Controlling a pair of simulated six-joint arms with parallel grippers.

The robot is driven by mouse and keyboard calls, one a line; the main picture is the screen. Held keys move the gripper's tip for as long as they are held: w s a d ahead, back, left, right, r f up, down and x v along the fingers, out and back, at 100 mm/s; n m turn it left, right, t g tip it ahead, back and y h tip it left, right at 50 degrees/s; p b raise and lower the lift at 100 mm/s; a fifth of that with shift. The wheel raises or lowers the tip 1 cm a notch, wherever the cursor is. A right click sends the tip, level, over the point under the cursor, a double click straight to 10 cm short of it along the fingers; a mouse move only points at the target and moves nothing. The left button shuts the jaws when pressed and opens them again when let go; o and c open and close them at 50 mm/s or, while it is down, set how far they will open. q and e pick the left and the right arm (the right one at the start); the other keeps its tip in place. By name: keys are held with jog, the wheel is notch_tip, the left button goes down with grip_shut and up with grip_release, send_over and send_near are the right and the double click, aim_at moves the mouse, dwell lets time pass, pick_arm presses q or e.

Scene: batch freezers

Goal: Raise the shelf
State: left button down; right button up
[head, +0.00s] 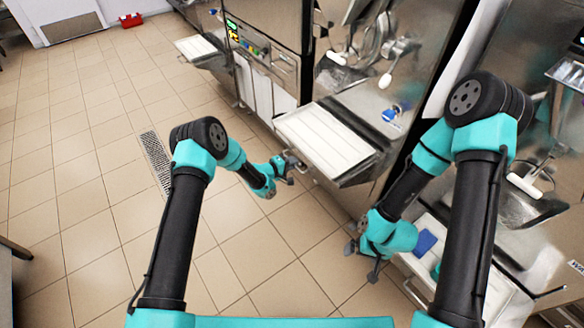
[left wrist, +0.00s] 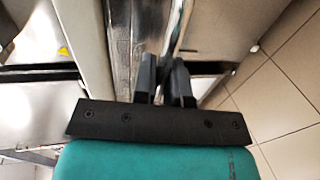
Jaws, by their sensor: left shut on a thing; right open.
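The shelf (head: 325,140) is a white slatted panel in a metal frame on the front of the middle freezer. My left gripper (head: 288,165) is at the shelf's near left corner. In the left wrist view my left gripper's fingers (left wrist: 166,80) are shut on the shelf's metal edge (left wrist: 125,45); the exact contact is partly hidden by the fingers. My right gripper (head: 363,260) is open and empty, low in front of the machines, right of the shelf and apart from it.
Another white shelf (head: 455,270) with a blue item (head: 425,243) on it is at the lower right, partly behind my right arm. A further white shelf (head: 197,47) is at the far left machine. The tiled floor (head: 80,200) on the left is clear around a drain grate (head: 155,160).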

pick_arm(q)
jog(key=shift+w+r, duration=0.15)
jog(key=shift+r, duration=0.25)
jog(key=c, duration=1.5)
grip_release()
jog(key=o, duration=0.3)
jog(key=shift+f, duration=0.1)
jog(key=shift+s+a, duration=0.1)
jog(key=shift+s, duration=0.1)
jog(key=v, duration=1.7)
jog(key=shift+a, duration=0.1)
